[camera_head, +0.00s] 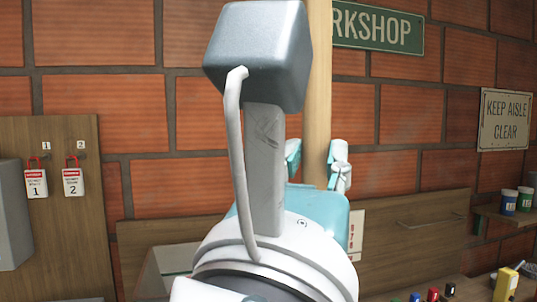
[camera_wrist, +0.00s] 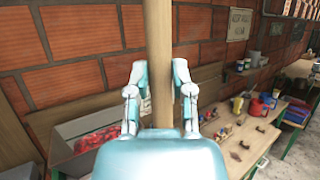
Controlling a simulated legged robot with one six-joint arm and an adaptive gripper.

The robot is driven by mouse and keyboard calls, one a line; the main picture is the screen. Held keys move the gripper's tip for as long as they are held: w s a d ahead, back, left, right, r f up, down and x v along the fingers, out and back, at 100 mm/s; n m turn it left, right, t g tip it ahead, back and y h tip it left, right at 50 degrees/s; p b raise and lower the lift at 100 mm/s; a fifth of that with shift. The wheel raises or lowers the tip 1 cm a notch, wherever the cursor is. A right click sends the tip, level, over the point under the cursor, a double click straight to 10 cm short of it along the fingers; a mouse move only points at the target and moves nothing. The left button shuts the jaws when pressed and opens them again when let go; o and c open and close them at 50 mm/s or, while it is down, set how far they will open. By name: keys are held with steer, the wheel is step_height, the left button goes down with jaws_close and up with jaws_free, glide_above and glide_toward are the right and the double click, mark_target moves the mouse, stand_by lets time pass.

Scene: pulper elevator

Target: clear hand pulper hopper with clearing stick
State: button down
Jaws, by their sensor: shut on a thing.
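The clearing stick (camera_wrist: 158,40) is a pale, straight wooden rod, upright between the two fingers of my gripper (camera_wrist: 160,76). My gripper is shut on it. In the head view the stick (camera_head: 319,90) rises past the top edge, behind my arm; its lower end is hidden by my gripper (camera_head: 317,160). A grey open metal hopper (camera_wrist: 65,133) with red coffee cherries (camera_wrist: 98,141) inside is at the lower left of the wrist view. The stick stands to the right of it in that view. The hopper's outlet is hidden.
A brick wall (camera_head: 110,100) stands behind. Red lockout tags (camera_head: 73,180) hang on a wooden board at left. A bench (camera_wrist: 255,145) at right holds small coloured items and a red container (camera_wrist: 256,108). Floor shows at the lower right of the wrist view.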

steer(key=s+d, duration=0.3)
steer(key=s, duration=0.4)
steer(key=shift+s+d, duration=0.15)
steer(key=shift+d, duration=0.05)
steer(key=w+a, duration=0.4)
steer(key=w, duration=0.6)
steer(key=shift+a, duration=0.4)
stand_by(0.5)
stand_by(0.5)
